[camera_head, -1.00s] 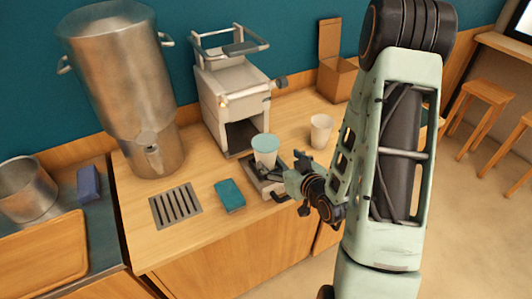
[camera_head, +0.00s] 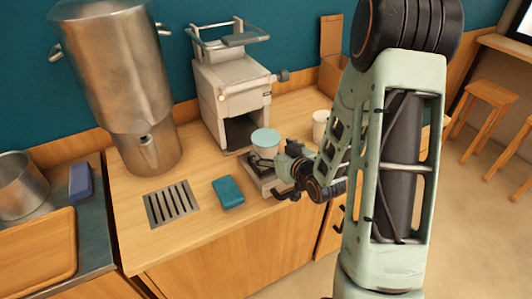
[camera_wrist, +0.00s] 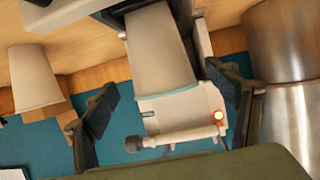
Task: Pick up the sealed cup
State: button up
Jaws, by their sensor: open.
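The sealed cup (camera_head: 265,146) is pale with a light teal lid. It stands upright on the pulled-out tray (camera_head: 256,176) in front of the sealing machine (camera_head: 230,98). My gripper (camera_head: 281,172) is at the cup's right side, close to it, and hides part of its lower body. In the wrist view, which looks upside down, the cup (camera_wrist: 160,50) appears between the two spread fingers of my gripper (camera_wrist: 165,100). Gaps show on both sides of it, so the gripper is open and not holding it.
A plain open cup (camera_head: 321,124) stands right of the machine, partly behind my arm. A large metal urn (camera_head: 115,70) stands at the left.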

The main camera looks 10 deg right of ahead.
aim_at(261, 140)
jog(key=p+x, duration=0.1)
jog(key=x, duration=0.4)
jog(key=shift+a+r, duration=0.1)
jog(key=shift+s, duration=0.1)
jog(key=c, duration=1.5)
jog(key=shift+c, duration=1.3)
jog(key=shift+r, duration=0.2)
